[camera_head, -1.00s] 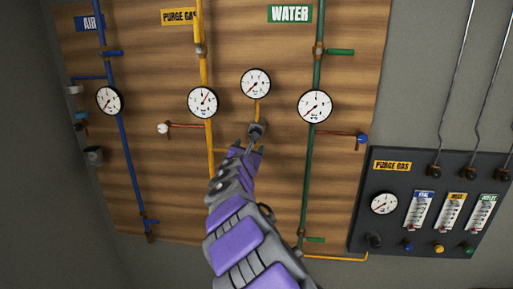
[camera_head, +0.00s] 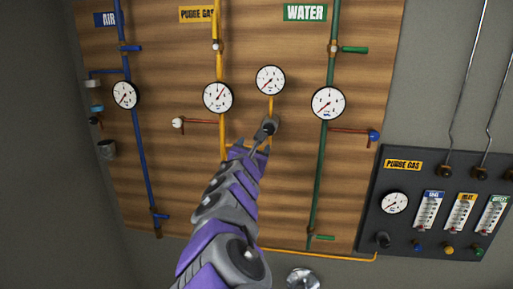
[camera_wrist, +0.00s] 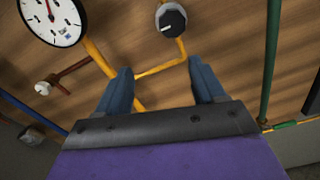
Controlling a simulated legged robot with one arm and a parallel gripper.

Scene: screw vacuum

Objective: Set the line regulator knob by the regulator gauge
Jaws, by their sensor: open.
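The line regulator knob (camera_head: 270,124) is dark and round, on the yellow pipe below the regulator gauge (camera_head: 270,80). The gauge is white, its needle pointing to the lower left. My gripper (camera_head: 250,148) is just below and left of the knob in the head view. In the wrist view its two blue fingers (camera_wrist: 162,78) are apart with nothing between them but board and yellow pipe. The knob lies beyond the fingertips and appears untouched.
Other gauges hang on the blue pipe (camera_head: 125,96), the left yellow pipe (camera_head: 218,97) and the green pipe (camera_head: 328,103). Red-stemmed valves flank the knob at left (camera_head: 178,123) and right (camera_head: 374,135). A dark purge gas panel (camera_head: 400,235) stands at lower right.

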